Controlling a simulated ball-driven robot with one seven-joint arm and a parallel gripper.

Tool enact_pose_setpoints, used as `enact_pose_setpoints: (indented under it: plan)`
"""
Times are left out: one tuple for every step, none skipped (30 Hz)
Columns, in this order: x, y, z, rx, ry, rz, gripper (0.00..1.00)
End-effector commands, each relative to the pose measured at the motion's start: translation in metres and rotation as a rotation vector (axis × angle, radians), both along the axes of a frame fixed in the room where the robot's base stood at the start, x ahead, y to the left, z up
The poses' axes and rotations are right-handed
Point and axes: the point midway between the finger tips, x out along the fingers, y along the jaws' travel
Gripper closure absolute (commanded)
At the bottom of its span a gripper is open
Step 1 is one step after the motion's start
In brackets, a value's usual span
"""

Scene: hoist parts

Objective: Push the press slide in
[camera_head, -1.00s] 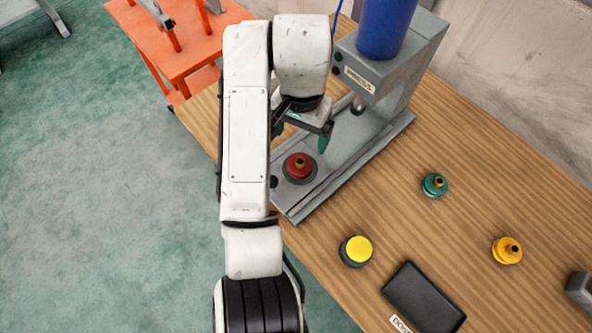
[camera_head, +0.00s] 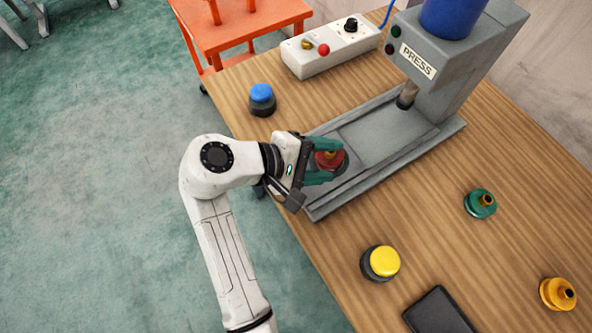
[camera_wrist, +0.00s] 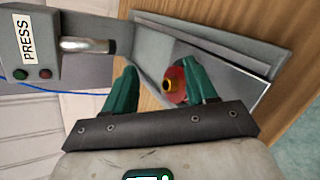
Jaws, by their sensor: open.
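The grey press (camera_head: 437,62) stands at the back, with its ram (camera_head: 407,95) above a long grey bed (camera_head: 440,133). A red part with a brass-coloured top (camera_head: 328,161) sits at the bed's near-left end, out from under the ram. The slide under it is largely hidden by my gripper and the part. My gripper (camera_head: 334,160) is open, low at that end, with its green fingers on either side of the red part. In the wrist view the red part (camera_wrist: 175,84) shows between the fingers, nearer the right one; contact cannot be told.
A blue button (camera_head: 262,94) and a white control box (camera_head: 331,48) stand beyond the arm. A yellow button (camera_head: 383,262), a green part (camera_head: 480,203) and an orange part (camera_head: 557,293) stand on the wooden table right of the press. An orange cart (camera_head: 240,20) is behind.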

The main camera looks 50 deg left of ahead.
Motion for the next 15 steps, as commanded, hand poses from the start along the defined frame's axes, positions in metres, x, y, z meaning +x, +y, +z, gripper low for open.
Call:
enact_pose_setpoints:
  plan:
    - [-0.016, 0.002, -0.016, -0.113, -0.049, 0.095, 0.44]
    - [-0.026, 0.004, -0.019, -0.188, -0.080, 0.152, 0.44]
    - [-0.040, 0.007, -0.023, -0.287, -0.122, 0.226, 0.44]
    - [-0.051, 0.009, -0.025, -0.359, -0.154, 0.277, 0.44]
    - [-0.063, 0.011, -0.027, -0.428, -0.185, 0.325, 0.44]
    - [-0.077, 0.013, -0.030, -0.514, -0.223, 0.380, 0.44]
    - [-0.088, 0.015, -0.031, -0.575, -0.250, 0.419, 0.44]
    - [-0.098, 0.016, -0.033, -0.628, -0.276, 0.451, 0.44]
    - [-0.110, 0.018, -0.034, -0.693, -0.308, 0.487, 0.44]
    - [-0.118, 0.019, -0.035, -0.735, -0.328, 0.511, 0.44]
    - [-0.125, 0.019, -0.036, -0.772, -0.346, 0.530, 0.44]
    - [-0.133, 0.020, -0.036, -0.813, -0.366, 0.549, 0.44]
    - [-0.137, 0.020, -0.036, -0.835, -0.377, 0.562, 0.44]
    - [-0.141, 0.021, -0.036, -0.854, -0.387, 0.570, 0.44]
    - [-0.144, 0.021, -0.036, -0.871, -0.396, 0.577, 0.44]
